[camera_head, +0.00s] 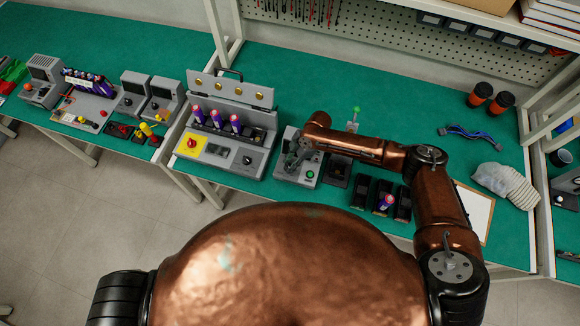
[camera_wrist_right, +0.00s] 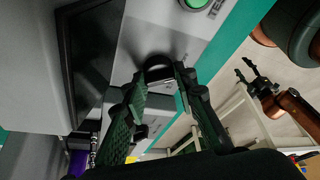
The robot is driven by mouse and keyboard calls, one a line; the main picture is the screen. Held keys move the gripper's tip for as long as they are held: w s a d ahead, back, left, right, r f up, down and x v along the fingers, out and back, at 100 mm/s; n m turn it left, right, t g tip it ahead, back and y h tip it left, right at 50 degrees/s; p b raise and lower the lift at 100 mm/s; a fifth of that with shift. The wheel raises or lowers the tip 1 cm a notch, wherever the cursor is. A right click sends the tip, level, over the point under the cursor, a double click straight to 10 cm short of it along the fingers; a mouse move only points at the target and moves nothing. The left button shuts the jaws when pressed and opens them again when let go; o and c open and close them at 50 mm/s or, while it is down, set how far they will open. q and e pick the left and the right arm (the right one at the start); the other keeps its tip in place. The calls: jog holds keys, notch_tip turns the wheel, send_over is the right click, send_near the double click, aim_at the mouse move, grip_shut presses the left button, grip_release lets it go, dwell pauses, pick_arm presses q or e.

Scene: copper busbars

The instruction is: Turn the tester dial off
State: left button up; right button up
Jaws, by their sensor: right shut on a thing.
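The tester (camera_head: 309,172) is a grey box on the green bench in the head view, with a green button and dark parts on its face. My right gripper (camera_head: 293,158) is over its left part and hides some of it. In the right wrist view the black dial (camera_wrist_right: 158,72) sits on the grey panel below a green button (camera_wrist_right: 195,3). The fingers of my right gripper (camera_wrist_right: 160,84) are shut on the dial, one on each side. My left gripper (camera_wrist_right: 243,67) is in the right wrist view, away from the bench, its fingers apart and empty.
A larger grey station (camera_head: 222,150) with purple cells and a yellow panel stands left of the tester. Black holders (camera_head: 361,190), one with a purple cell, stand to the right. A clipboard (camera_head: 478,212) and a blue cable (camera_head: 470,133) lie further right.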

jog(key=shift+n+b, duration=0.5)
jog(key=shift+b, duration=0.1)
jog(key=shift+g, duration=0.3)
jog(key=o, duration=1.2)
jog(key=shift+c, duration=0.2)
jog(key=shift+r, duration=0.1)
jog(key=v, duration=1.1)
jog(key=shift+r, duration=0.4)
jog(key=shift+d, duration=0.15)
